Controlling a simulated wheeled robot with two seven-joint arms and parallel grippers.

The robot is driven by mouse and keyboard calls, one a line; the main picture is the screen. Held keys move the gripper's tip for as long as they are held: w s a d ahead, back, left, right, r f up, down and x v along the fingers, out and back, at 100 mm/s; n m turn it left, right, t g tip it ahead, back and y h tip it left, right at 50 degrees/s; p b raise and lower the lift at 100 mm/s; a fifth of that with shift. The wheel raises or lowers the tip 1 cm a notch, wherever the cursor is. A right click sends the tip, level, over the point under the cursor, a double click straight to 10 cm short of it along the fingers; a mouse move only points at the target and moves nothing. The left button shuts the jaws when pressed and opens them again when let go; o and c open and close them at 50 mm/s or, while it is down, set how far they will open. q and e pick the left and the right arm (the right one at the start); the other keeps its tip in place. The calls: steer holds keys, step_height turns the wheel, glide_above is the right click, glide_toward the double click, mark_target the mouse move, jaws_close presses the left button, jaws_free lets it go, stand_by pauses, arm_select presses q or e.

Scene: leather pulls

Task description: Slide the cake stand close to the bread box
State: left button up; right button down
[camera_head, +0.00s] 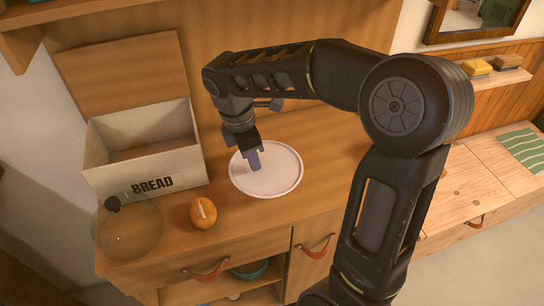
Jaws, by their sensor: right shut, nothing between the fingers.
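The cake stand (283,180) shows as a round white plate with a raised rim on the wooden counter. The bread box (185,170) is a cream box with BREAD on its front, to the left of the stand, its wooden lid raised. A gap of bare counter lies between them. My right gripper (255,165) points down over the left part of the plate, shut and empty. I cannot tell whether its tips touch the plate. The stand's base is hidden below the plate. My left gripper is not in view.
An orange fruit (204,213) and a clear glass dome with a dark knob (112,204) stand at the counter's front left. The counter's front edge has leather pulls (205,272) below it. Bare counter lies right of the plate.

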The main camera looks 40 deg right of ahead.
steer(key=w+a+b, duration=0.1)
steer(key=w+a, duration=0.1)
steer(key=a, duration=0.4)
steer(key=shift+a, duration=0.3)
steer(key=shift+s, duration=0.1)
